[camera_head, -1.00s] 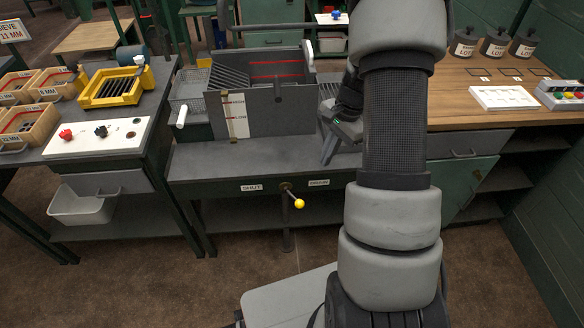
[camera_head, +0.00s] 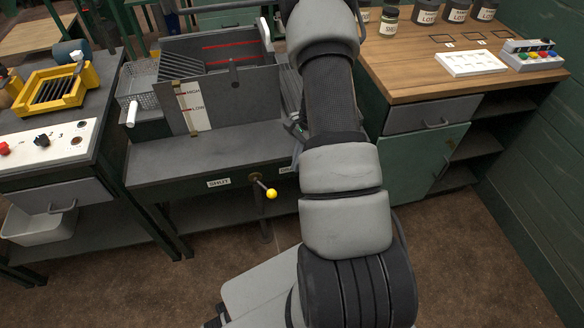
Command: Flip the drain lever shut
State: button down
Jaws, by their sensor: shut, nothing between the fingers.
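The drain lever (camera_head: 262,186) is a short dark rod with a yellow ball knob (camera_head: 271,194), on the front edge of the grey sink bench. From its pivot it points down and to the right. A white SHUT label (camera_head: 218,183) is left of the pivot. The DRAIN label (camera_head: 287,169) is to the right, partly covered by my arm. My gripper (camera_head: 297,130) shows only as a sliver beside my arm, above and to the right of the lever and apart from it. It is shut and empty; its fingertips are mostly hidden.
The tank panel with a HIGH/LOW gauge (camera_head: 194,106) rises behind the bench ledge (camera_head: 205,152). A wire basket (camera_head: 138,86) and white handle (camera_head: 131,114) are to its left. A wooden counter (camera_head: 415,78) stands right. The floor in front of the lever is clear.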

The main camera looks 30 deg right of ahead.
aim_at(265, 188)
jog(key=a+f+b, duration=0.1)
jog(key=a+f, duration=0.5)
jog(key=f, duration=0.1)
jog(key=shift+s+b, duration=0.2)
jog(key=shift+b, duration=0.15)
